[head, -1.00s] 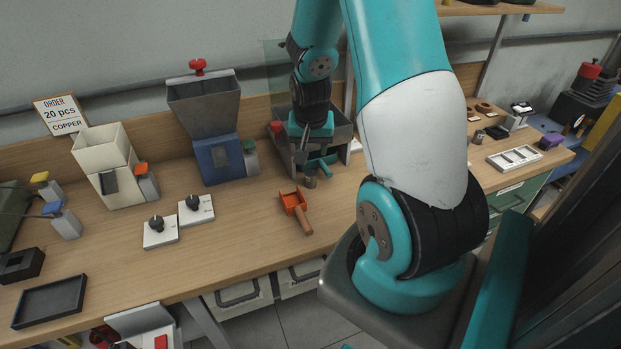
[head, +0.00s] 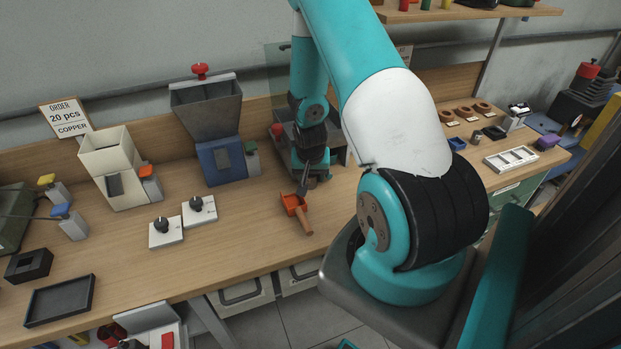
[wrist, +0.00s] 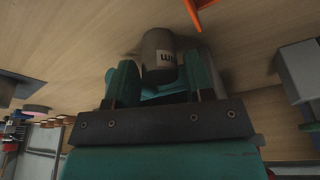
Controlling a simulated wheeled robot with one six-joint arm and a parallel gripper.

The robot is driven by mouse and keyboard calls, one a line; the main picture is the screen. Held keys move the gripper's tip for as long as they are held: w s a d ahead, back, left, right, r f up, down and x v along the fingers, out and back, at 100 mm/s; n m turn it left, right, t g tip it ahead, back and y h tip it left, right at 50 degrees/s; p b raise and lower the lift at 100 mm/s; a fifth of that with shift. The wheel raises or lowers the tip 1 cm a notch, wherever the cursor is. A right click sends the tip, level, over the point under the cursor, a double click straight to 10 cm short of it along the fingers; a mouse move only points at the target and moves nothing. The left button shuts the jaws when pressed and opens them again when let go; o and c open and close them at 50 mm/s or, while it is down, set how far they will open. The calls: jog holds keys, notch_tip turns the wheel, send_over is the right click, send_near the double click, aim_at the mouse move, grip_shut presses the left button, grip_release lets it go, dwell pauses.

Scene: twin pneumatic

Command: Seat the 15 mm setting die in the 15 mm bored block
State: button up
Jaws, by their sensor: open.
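A grey cylinder (wrist: 158,48) with a white label ending in "mm" stands on the wooden bench in the wrist view. It may be the setting die; its number is not readable. My gripper (wrist: 160,72) is open, its teal fingers on either side of the cylinder's near end; contact cannot be told. In the head view my gripper (head: 304,182) is low over the bench, just behind the orange scoop, and the cylinder is not distinguishable there. I cannot identify the 15 mm bored block with certainty in either view.
The orange scoop (head: 291,201) with a wooden handle lies close in front of my gripper. A blue-based hopper (head: 222,160) stands to its left, with two white knob boxes (head: 166,232) nearer. Brown rings (head: 465,112) and a white slotted tray (head: 511,159) lie at the right.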

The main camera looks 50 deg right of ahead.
grip_shut()
